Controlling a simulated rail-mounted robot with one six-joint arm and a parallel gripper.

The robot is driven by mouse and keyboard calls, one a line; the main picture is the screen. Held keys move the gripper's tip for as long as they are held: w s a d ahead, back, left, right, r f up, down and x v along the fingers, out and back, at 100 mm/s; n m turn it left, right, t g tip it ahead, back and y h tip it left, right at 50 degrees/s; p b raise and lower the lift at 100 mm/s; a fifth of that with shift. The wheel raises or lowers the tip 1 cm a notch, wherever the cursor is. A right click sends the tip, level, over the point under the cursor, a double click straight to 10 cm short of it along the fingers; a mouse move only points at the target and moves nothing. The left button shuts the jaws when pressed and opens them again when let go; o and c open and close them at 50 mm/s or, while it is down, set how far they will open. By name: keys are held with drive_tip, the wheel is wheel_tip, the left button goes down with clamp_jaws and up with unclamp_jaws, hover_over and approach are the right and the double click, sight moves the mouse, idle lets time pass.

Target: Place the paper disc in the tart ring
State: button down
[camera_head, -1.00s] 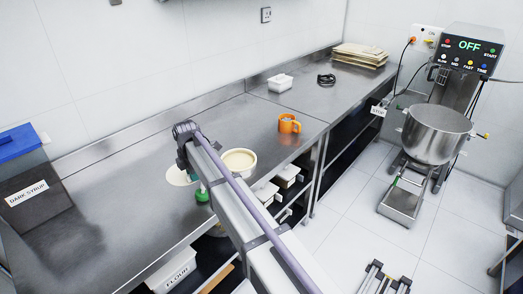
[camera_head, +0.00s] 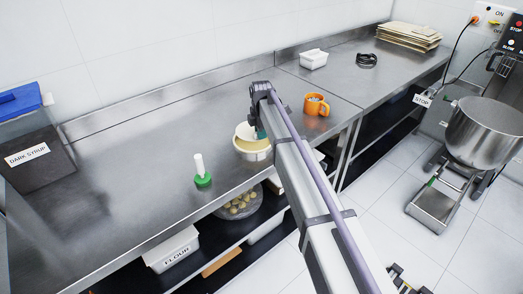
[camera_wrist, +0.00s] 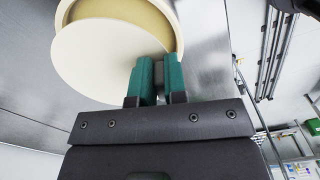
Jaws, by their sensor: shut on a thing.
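The paper disc (camera_wrist: 100,60) is flat, round and cream. My gripper (camera_wrist: 157,68) is shut on its edge in the wrist view. The tart ring (camera_head: 253,155), a pale round ring with a yellowish inside, stands on the steel counter. It also shows behind the disc in the wrist view (camera_wrist: 178,30), partly covered by it. In the head view the disc (camera_head: 243,131) appears tilted at the ring's far left rim, and my gripper (camera_head: 260,133) is over the ring. I cannot tell whether disc and ring touch.
A green-based tool with a white handle (camera_head: 201,172) stands on the counter left of the ring. An orange mug (camera_head: 316,105) stands to the right.

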sight(262, 152)
wheel_tip(262, 152, down, 3)
drive_tip(key=shift+f+b, duration=0.1)
drive_tip(key=shift+b, duration=0.4)
wheel_tip(262, 152, down, 3)
drive_tip(key=b, duration=0.3)
drive_tip(key=shift+s+d+f+b, duration=0.1)
drive_tip(key=shift+b, duration=0.2)
drive_tip(key=shift+s+d+r, duration=0.1)
drive_tip(key=shift+s+r, duration=0.35)
drive_tip(key=c, duration=1.4)
unclamp_jaws()
drive_tip(key=shift+w+a+f, duration=0.2)
drive_tip(key=shift+w+f, duration=0.45)
drive_tip(key=shift+o, duration=1.2)
drive_tip(key=shift+s+d+r, duration=0.1)
drive_tip(key=shift+s+r, duration=0.1)
drive_tip(key=shift+r, duration=0.1)
drive_tip(key=shift+w, duration=0.15)
drive_tip(key=shift+r+p, duration=0.15)
drive_tip(key=shift+p, duration=0.2)
